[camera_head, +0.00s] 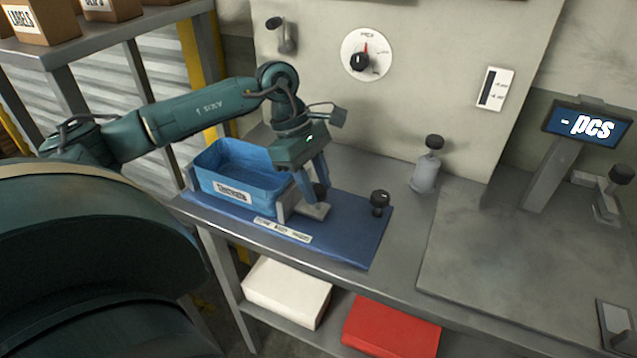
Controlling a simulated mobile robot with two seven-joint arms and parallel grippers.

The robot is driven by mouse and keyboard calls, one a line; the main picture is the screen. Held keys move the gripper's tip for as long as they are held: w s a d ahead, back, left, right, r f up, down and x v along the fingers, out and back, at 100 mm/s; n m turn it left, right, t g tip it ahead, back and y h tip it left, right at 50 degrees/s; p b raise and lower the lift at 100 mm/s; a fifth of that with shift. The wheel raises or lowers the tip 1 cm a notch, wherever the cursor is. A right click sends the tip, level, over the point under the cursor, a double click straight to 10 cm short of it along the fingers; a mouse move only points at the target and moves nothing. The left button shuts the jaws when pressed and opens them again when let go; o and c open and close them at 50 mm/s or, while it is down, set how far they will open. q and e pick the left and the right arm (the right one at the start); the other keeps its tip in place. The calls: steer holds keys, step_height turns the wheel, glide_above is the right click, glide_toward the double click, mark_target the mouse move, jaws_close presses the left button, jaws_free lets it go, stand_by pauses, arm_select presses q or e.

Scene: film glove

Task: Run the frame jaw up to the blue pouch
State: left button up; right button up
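The blue pouch (236,178) stands open at the top on a blue base plate (350,238), with a white label on its front. A grey frame jaw (284,207) stands upright at the pouch's right end, close to it; whether they touch is unclear. A grey foot (315,211) with a dark knob (320,191) sits just right of the jaw. My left gripper (315,195) points down at this knob, its fingers a little apart around or beside it. Whether they grip it is hidden. My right gripper is not in view.
A second black knob (380,199) stands on the plate to the right. A grey post with a black knob (427,165) stands behind. A dial (366,55) is on the wall panel. A display (587,124) reads "- pcs". White and red boxes (390,328) lie below.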

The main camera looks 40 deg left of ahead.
arm_select(q)
steer(key=o, duration=0.3)
steer(key=shift+o, duration=0.2)
steer(key=shift+a+r, duration=0.2)
steer(key=shift+r, duration=0.35)
steer(key=v, duration=1.2)
steer(key=shift+b, duration=0.35)
